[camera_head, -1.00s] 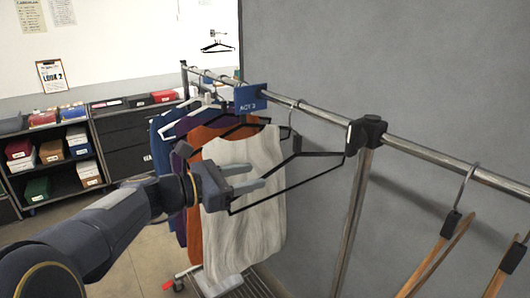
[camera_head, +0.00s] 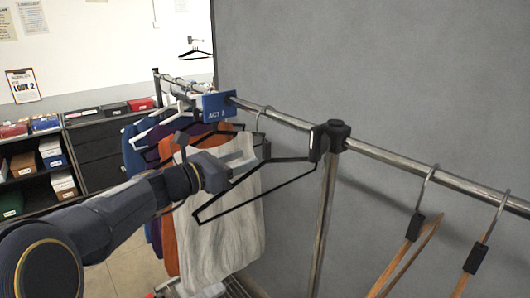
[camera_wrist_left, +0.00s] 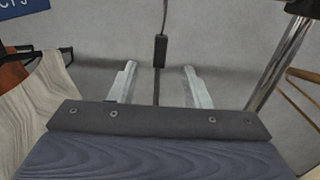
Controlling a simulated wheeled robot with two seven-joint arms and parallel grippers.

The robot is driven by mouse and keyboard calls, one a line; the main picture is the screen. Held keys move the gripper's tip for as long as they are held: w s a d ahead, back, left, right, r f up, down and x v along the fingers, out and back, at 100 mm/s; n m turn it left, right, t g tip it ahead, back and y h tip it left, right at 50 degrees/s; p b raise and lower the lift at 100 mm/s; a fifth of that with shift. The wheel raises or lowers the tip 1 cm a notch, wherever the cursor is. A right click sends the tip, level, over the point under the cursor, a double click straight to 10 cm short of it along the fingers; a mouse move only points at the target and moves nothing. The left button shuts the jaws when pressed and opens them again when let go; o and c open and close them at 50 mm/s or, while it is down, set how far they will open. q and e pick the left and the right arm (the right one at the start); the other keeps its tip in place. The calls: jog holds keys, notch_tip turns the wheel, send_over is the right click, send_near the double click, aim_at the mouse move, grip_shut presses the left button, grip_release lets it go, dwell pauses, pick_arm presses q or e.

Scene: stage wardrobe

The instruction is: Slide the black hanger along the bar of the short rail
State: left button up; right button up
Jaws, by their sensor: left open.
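The black hanger (camera_head: 283,160) is empty and hangs by its hook from the metal bar (camera_head: 285,119), just left of a black corner joint. It is turned at an angle, with its lower bar in front of a cream garment. My left gripper (camera_head: 240,155) is at the hanger's upper part, below the bar. In the left wrist view, my left gripper (camera_wrist_left: 158,85) is open. The dark neck of the black hanger (camera_wrist_left: 160,50) stands between its two fingers, apart from both. My right gripper is not in view.
Orange, purple and blue garments hang behind the cream garment (camera_head: 215,225). A blue sign (camera_head: 218,106) sits on the bar. The post (camera_head: 325,210) and its joint (camera_head: 338,130) stand to the right. Wooden hangers (camera_head: 405,258) hang farther right. A grey wall (camera_head: 400,70) is behind.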

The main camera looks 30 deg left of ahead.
aim_at(264, 152)
pick_arm(q)
jog(key=shift+x, duration=3.9)
jog(key=s+d+b, duration=0.4)
jog(key=d+b, duration=0.1)
jog(key=d, duration=0.9)
jog(key=shift+b, duration=0.35)
jog(key=shift+a+f, duration=0.1)
